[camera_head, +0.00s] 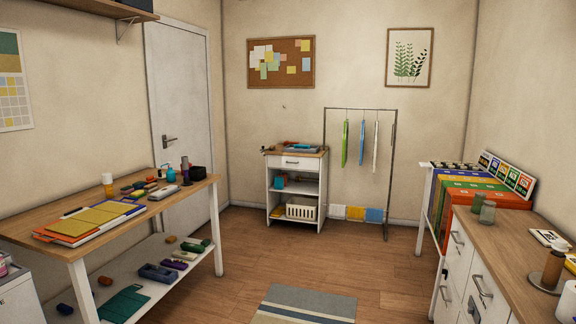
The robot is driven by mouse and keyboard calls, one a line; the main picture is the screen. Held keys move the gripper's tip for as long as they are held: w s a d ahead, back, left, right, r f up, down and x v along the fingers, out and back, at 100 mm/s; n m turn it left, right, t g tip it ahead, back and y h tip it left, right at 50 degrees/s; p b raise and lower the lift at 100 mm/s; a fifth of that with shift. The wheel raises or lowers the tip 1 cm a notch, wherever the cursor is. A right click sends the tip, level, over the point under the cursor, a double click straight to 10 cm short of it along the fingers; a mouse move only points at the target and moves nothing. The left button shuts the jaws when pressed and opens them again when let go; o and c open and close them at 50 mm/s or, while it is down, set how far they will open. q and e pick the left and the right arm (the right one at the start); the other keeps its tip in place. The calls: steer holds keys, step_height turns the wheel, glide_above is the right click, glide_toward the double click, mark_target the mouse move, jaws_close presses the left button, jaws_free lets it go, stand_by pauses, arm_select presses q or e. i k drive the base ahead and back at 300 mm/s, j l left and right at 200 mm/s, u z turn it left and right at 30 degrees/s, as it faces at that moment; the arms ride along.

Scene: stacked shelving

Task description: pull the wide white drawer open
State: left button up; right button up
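A white drawer (297,162) with a small handle sits shut under the wooden top of a small white cabinet (323,190) at the back wall. More white fronts (457,262) with metal handles show under the wooden counter (510,250) at the right; they look shut and are seen at a steep angle. I cannot tell which of these the wide drawer is. Neither of my grippers shows in the head view.
A long wooden table (150,208) with a lower shelf stands at the left. A clothes rack (387,180) stands right of the small cabinet. A striped rug (305,303) lies in front. The wooden floor (340,262) between table and counter is mostly clear.

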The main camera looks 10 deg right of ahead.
mark_target(297, 159)
steer(key=i+z, duration=0.3)
steer(key=i, duration=4.8)
steer(key=i+u, duration=0.1)
steer(key=i, duration=0.5)
steer(key=i+l, duration=0.1)
steer(key=i, duration=0.45)
steer(key=i+u, duration=0.15)
steer(key=i, duration=0.45)
steer(key=i+l+u, duration=0.1)
steer(key=i, duration=0.45)
